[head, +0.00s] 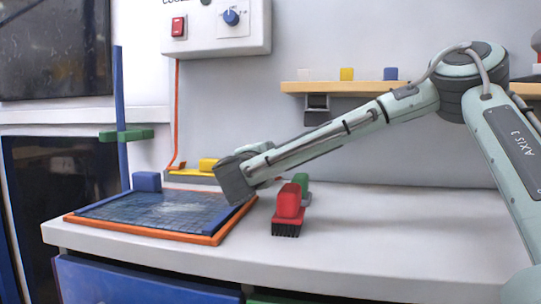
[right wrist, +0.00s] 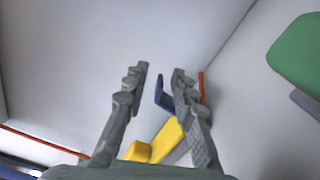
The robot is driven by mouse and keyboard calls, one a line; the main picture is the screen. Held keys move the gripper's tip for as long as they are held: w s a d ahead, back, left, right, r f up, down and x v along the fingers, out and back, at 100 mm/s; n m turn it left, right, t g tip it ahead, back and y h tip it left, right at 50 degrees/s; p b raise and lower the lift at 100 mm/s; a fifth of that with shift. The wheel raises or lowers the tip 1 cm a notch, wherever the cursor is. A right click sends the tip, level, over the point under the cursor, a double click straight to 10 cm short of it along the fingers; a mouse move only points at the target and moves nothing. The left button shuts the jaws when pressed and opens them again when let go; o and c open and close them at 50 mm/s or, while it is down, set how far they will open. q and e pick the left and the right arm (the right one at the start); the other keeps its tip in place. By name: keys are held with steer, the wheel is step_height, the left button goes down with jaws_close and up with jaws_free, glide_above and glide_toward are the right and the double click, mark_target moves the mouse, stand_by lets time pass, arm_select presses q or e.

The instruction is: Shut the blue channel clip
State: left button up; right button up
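In the right wrist view a small dark-blue flap (right wrist: 164,96) stands up between my right gripper's fingers (right wrist: 159,73), closer to the right finger. It appears to be the blue channel clip, raised. I cannot tell whether a finger touches it. A yellow piece (right wrist: 158,146) lies below it, between the finger bases. In the head view my right gripper (head: 236,180) is at the back of the bench, just right of a yellow clip piece (head: 208,164); the blue clip is hidden there. My right gripper is open with nothing gripped. My left gripper is out of view.
An orange-red cable (head: 177,110) runs down the wall from a control box (head: 216,30). An orange-framed panel (head: 150,212) with a blue block (head: 147,182) lies left. A red-handled brush (head: 288,205) and green object stand right of the gripper. The right bench is clear.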

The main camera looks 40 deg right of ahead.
steer(key=shift+w+d, duration=0.15)
steer(key=shift+d, duration=0.05)
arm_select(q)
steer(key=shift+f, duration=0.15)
arm_select(e)
steer(key=shift+c, duration=0.3)
jaws_close()
